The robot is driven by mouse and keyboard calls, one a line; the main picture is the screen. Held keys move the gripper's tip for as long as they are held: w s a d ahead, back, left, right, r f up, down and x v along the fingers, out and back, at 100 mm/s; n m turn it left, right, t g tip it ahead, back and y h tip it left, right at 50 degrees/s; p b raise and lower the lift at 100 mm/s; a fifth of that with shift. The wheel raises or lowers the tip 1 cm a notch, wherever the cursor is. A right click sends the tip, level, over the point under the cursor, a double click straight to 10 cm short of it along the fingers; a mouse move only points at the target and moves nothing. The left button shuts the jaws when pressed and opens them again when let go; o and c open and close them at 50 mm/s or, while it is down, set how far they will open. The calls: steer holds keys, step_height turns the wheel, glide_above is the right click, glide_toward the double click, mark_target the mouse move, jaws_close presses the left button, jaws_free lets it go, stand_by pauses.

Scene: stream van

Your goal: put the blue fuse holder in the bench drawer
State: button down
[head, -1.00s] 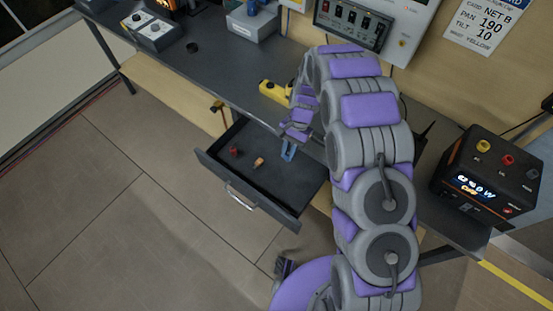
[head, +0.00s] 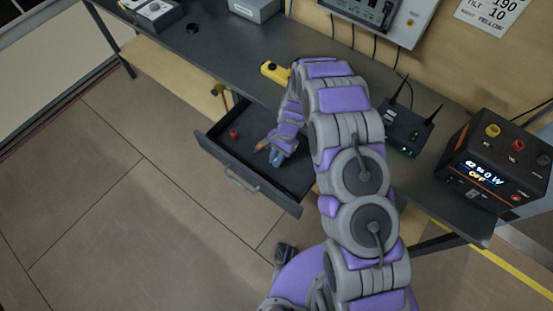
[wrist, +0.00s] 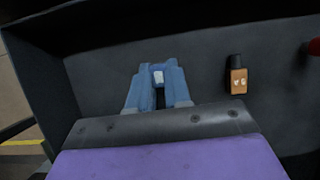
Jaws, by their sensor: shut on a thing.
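The bench drawer (head: 268,193) is pulled open under the bench in the head view. My gripper (head: 276,158) is down inside it, near the drawer floor. In the wrist view, my gripper (wrist: 157,72) is shut on the blue fuse holder (wrist: 158,77), whose pale face shows between the light blue fingers. The fingers hide most of the holder. I cannot tell whether it touches the drawer floor. In the head view my arm and fingers largely hide it.
An orange fuse holder (wrist: 237,78) lies right of my gripper in the drawer. The bench (head: 215,65) overhangs the drawer's back. A yellow tool (head: 274,72), router (head: 408,130) and power supply (head: 495,160) stand on it.

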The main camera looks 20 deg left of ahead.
steer(key=shift+f, duration=0.5)
steer(key=shift+r, duration=0.1)
steer(key=c, duration=1.1)
jaws_free()
steer(key=p+v, duration=0.3)
steer(key=v, duration=0.9)
